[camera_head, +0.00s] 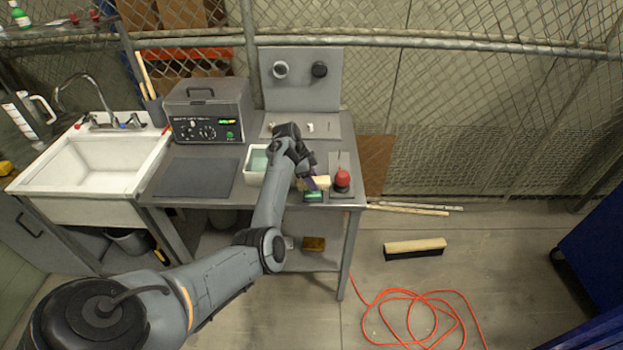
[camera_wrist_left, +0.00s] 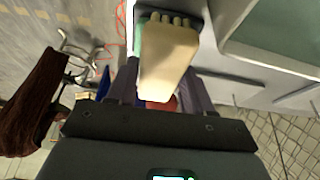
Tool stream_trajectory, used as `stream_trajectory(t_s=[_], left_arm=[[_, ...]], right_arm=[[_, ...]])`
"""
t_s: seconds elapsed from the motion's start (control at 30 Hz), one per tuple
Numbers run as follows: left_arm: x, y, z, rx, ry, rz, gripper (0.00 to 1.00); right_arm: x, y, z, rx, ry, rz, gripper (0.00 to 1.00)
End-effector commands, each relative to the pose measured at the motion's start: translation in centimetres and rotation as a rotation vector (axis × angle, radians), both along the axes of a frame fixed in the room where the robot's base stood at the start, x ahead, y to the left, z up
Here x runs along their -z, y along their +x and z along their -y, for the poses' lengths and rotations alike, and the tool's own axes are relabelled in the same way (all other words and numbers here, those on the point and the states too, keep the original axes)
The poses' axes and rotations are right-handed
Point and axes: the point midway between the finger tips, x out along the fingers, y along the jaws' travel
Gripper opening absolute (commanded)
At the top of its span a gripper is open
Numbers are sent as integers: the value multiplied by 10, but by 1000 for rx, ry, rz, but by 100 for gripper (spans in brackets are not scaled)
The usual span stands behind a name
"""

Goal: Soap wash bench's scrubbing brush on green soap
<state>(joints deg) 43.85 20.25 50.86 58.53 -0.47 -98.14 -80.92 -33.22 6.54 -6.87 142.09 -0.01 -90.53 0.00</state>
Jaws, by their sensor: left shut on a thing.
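The scrubbing brush, a pale cream block (camera_head: 318,183), is held between the fingers of my left gripper (camera_head: 309,182) at the front right of the grey bench. In the left wrist view the brush (camera_wrist_left: 168,62) sits between the shut fingers of the gripper (camera_wrist_left: 164,85). The green soap (camera_head: 314,196) lies in a dark holder at the bench's front edge, just below the brush in the head view. In the left wrist view the green soap (camera_wrist_left: 141,40) shows beside and behind the brush. I cannot tell whether they touch. My right gripper is not in view.
A red-topped object (camera_head: 342,180) stands close right of the brush. A pale tub of greenish liquid (camera_head: 254,178) is left of the gripper. A control box (camera_head: 209,112), dark mat (camera_head: 196,178) and white sink (camera_head: 93,165) are further left. An orange cable (camera_head: 412,315) lies on the floor.

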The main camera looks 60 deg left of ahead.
Motion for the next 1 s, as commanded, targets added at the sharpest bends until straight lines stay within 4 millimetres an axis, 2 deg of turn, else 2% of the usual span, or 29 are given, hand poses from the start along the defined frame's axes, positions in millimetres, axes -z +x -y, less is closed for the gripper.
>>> stream_trajectory(t_s=[1.0], left_arm=[[9,0,0,0,0,0,26]], right_arm=[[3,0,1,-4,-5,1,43]])
